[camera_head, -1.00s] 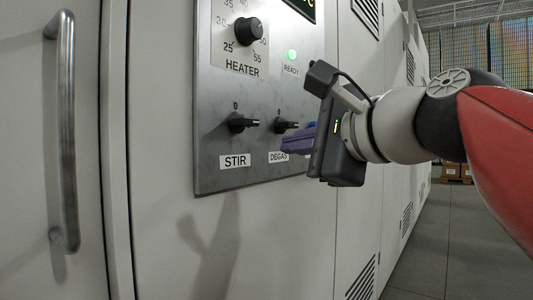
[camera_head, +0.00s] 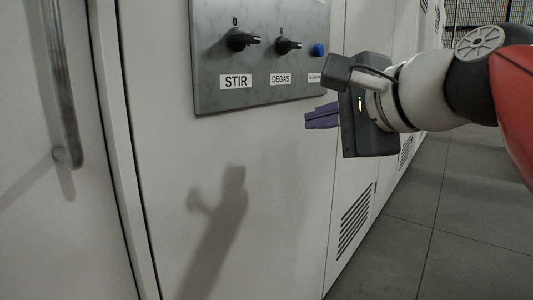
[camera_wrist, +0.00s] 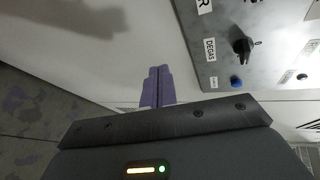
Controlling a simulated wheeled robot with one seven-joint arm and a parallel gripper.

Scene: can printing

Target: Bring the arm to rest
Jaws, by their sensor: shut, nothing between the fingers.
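My gripper (camera_head: 322,116) is in front of the cabinet, just below the lower right edge of the control panel. Its purple fingers are together and hold nothing. In the wrist view the fingers (camera_wrist: 158,86) point at the bare cabinet face beside the panel. They appear apart from the panel's knobs. My arm comes in from the right of the head view.
The metal panel (camera_head: 210,62) carries the STIR knob (camera_head: 240,40), the DEGAS knob (camera_head: 287,46) and a blue button (camera_head: 318,50). A vertical door handle (camera_head: 62,90) stands at the left. Vents (camera_head: 354,222) mark the cabinet's lower right. Open floor (camera_head: 455,240) lies right.

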